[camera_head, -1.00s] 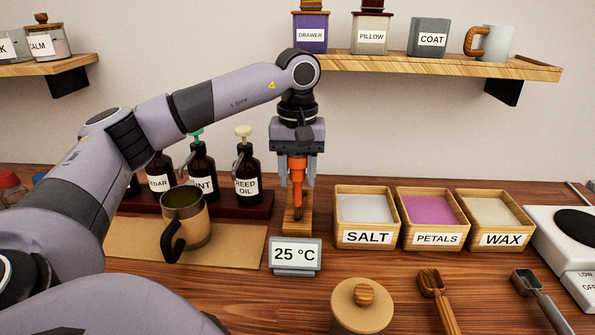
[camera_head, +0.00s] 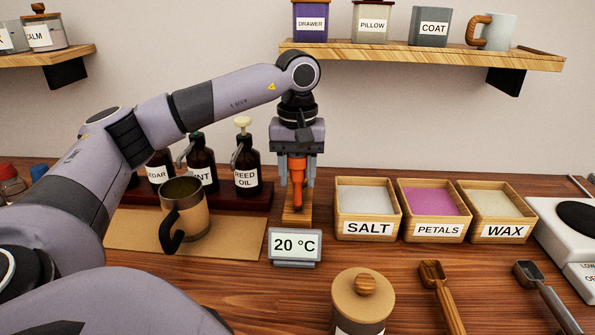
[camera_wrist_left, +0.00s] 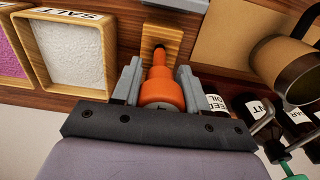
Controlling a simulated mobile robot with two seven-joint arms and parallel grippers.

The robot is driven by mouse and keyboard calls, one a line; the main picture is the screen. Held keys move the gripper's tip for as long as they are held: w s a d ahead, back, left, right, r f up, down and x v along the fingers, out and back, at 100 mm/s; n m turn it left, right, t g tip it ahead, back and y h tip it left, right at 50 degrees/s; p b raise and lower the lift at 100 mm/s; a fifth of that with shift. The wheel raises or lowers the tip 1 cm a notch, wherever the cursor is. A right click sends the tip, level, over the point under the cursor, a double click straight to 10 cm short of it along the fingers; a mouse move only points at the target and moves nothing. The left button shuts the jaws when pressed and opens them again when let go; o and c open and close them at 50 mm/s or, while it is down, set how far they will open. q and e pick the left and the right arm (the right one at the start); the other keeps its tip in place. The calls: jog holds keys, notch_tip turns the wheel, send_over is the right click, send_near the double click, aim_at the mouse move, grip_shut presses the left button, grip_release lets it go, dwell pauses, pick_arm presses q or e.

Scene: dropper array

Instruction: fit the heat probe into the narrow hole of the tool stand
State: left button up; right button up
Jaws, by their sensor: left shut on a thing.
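The heat probe (camera_head: 298,166) is orange with a narrower tip and hangs upright, point down. My left gripper (camera_head: 297,184) is shut on its body, one finger on each side. The wooden tool stand (camera_head: 290,219) is directly below, partly hidden by the probe. In the left wrist view the probe (camera_wrist_left: 162,93) points at a dark hole (camera_wrist_left: 159,46) in the stand (camera_wrist_left: 178,38). The tip is at or just above the hole's edge; I cannot tell whether it has entered. My right gripper is not in view.
A display reading 20 °C (camera_head: 295,245) stands just in front of the stand. The salt box (camera_head: 368,230) is close on the right. A mug (camera_head: 190,215) and several pump bottles (camera_head: 247,168) stand on the left. A lidded jar (camera_head: 362,300) is in front.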

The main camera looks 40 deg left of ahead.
pick_arm(q)
jog(key=shift+f, duration=0.3)
jog(key=o, duration=1.1)
jog(key=shift+o, duration=0.2)
jog(key=shift+r, duration=3.65)
